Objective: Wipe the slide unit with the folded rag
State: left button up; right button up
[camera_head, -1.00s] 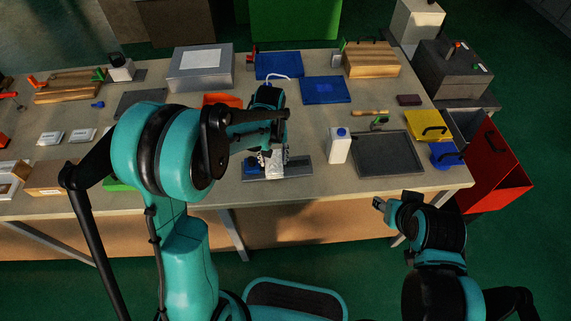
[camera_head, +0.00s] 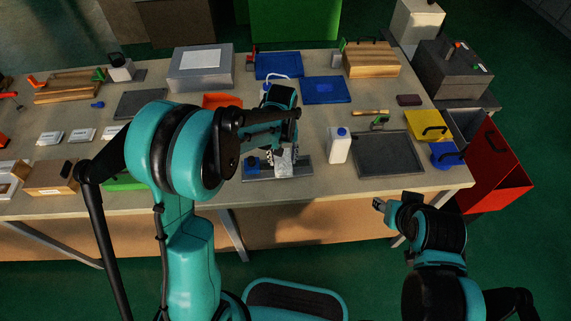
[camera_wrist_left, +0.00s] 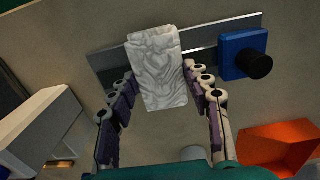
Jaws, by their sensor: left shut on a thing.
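The slide unit (camera_head: 304,170) is a flat grey rail near the front edge of the bench, with a blue block (camera_head: 252,164) towards its left end. In the left wrist view the rail (camera_wrist_left: 108,68) runs across the top, and the blue block with a black knob (camera_wrist_left: 240,52) is at the right. The folded rag (camera_wrist_left: 158,75) is whitish with grey wavy marks. My left gripper (camera_head: 282,154) is shut on it, and the rag overlaps the rail; exact contact is hard to tell. My right gripper (camera_head: 379,204) is off the bench's front edge; its jaw opening is unclear.
A white bottle (camera_head: 339,146) stands just right of the slide unit, beside a dark tray (camera_head: 387,154). An orange bin (camera_head: 222,101) is behind my left arm. A yellow bin (camera_head: 427,125) and a blue bin (camera_head: 445,155) are at the right edge.

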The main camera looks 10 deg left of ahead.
pick_arm(q)
jog(key=shift+w+d+r+p, duration=0.1)
jog(key=shift+r+p, duration=0.35)
jog(key=shift+r, duration=0.05)
notch_tip(320, 180, up, 4)
jog(key=p, duration=0.3)
jog(key=shift+f, duration=0.1)
